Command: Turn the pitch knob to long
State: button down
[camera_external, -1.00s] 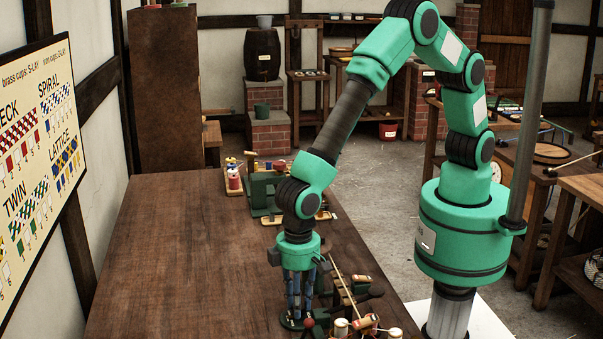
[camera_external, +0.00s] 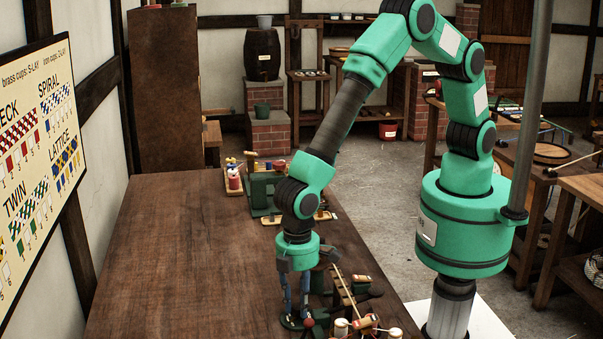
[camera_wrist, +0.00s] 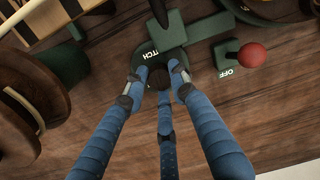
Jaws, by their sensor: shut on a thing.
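The pitch knob (camera_wrist: 160,77) is a small dark knob on a dark green plate at the middle of the wrist view. White letters beside it read "ITCH", the rest hidden by a finger. My gripper (camera_wrist: 159,82) has blue segmented fingers closed around the knob and touching it. In the external view my gripper (camera_external: 297,312) points straight down at the green-based machine on the near part of the bench. The knob itself is hidden there, and no "long" mark is readable in either view.
A red ball-topped lever (camera_wrist: 251,55) stands right of the knob by a plate marked "OFF". Brown round wooden parts (camera_wrist: 22,108) lie at the left of the wrist view. The bench (camera_external: 180,260) is clear left of my arm.

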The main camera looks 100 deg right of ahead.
aim_at(298, 306)
jog(key=shift+n, duration=0.6)
jog(key=c, duration=1.4)
grip_release()
notch_tip(298, 306, up, 12)
jog(key=shift+d, duration=0.1)
